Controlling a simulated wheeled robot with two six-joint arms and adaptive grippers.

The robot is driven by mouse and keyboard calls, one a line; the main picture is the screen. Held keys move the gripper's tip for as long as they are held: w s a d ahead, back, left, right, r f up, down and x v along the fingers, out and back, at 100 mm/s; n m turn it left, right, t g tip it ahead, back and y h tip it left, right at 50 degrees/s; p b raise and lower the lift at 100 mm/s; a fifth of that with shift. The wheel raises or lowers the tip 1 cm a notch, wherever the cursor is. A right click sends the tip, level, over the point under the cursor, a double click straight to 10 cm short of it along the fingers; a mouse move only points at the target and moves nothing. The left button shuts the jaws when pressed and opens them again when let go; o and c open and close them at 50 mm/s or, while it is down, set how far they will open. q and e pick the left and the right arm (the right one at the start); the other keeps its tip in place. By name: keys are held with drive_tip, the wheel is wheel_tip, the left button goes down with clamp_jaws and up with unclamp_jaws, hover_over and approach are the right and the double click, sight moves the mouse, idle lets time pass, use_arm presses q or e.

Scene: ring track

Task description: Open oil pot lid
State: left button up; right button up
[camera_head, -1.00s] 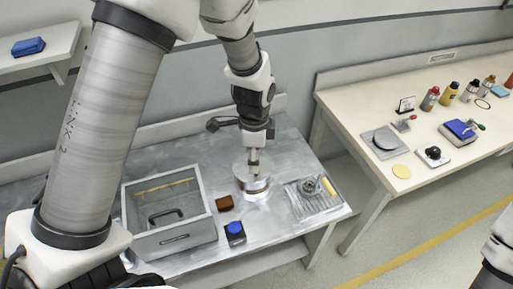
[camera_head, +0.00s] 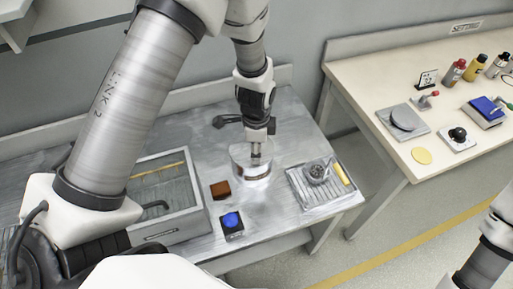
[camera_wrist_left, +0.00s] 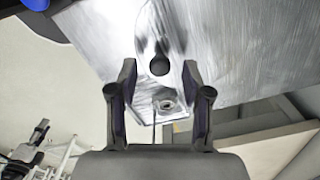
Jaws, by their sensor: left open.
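The oil pot appears to be the round silver pot (camera_head: 247,171) standing on the metal table. My left gripper (camera_head: 256,160) points down over its top. The arm and fingers hide part of the lid, so I cannot tell whether they touch it. In the left wrist view my left gripper (camera_wrist_left: 160,78) has its two dark fingers apart. A dark round knob-like spot (camera_wrist_left: 159,66) shows between the fingertips against shiny metal. Only a part of my right arm shows at the lower right edge of the head view; its gripper is out of frame.
A grey open box (camera_head: 170,163) stands left of the pot. A brown block (camera_head: 220,190) and a blue-topped button box (camera_head: 232,222) sit in front. A ribbed tray (camera_head: 315,190) with a metal part lies right. A second table (camera_head: 385,75) holds bottles and small devices.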

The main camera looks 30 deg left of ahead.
use_arm(q)
drive_tip(key=shift+s+f, duration=0.1)
drive_tip(key=shift+f, duration=0.35)
clamp_jaws()
drive_tip(key=shift+r, duration=0.2)
